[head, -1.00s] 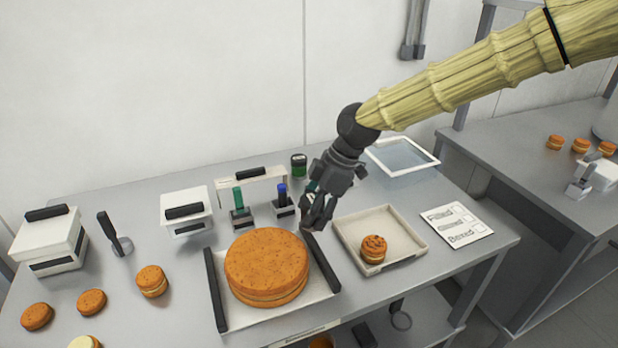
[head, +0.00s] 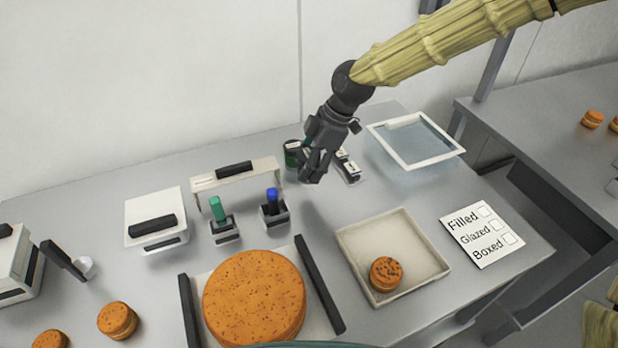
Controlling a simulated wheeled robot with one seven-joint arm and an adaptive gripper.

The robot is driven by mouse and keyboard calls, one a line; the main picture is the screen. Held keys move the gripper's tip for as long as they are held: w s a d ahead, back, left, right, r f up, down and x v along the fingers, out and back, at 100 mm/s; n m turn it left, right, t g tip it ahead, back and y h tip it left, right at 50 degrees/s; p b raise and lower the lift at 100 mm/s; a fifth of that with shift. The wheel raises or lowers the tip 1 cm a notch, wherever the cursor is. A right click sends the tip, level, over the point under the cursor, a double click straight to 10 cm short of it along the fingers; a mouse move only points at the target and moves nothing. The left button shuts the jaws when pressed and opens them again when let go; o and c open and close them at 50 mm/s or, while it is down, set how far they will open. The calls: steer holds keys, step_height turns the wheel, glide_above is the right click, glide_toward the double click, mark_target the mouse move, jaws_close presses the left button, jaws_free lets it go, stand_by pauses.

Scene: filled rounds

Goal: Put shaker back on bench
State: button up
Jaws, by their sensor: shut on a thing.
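My gripper (head: 314,178) points down over the back middle of the bench (head: 400,190) and is shut on the shaker. The dark fingers hide nearly all of the shaker; only a small teal patch shows beside the palm. A dark jar with a green band (head: 291,155) is just left of my gripper, partly covered by it. I cannot tell whether the shaker touches the bench.
A blue-handled tool (head: 272,197) and a green-handled tool (head: 216,208) stand in holders to the left. A large cake (head: 254,298) is in front. A shallow tray (head: 430,262) with a small round cake (head: 386,273), a glassy framed tray (head: 440,160) and a checklist (head: 482,236) lie right.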

steer(key=shift+w+d+f, duration=0.1)
steer(key=shift+w+f, duration=0.15)
steer(key=shift+f, duration=0.4)
steer(key=shift+w+f, duration=0.2)
steer(key=shift+f, duration=0.6)
steer(key=shift+s+f+p, duration=0.35)
steer(key=shift+f, duration=0.1)
steer(key=f, duration=0.2)
steer(key=shift+w+f, duration=0.25)
steer(key=shift+f, duration=0.1)
steer(key=shift+s+r, duration=0.1)
steer(key=shift+s, duration=0.05)
steer(key=o, duration=1.1)
steer(key=shift+c, duration=0.2)
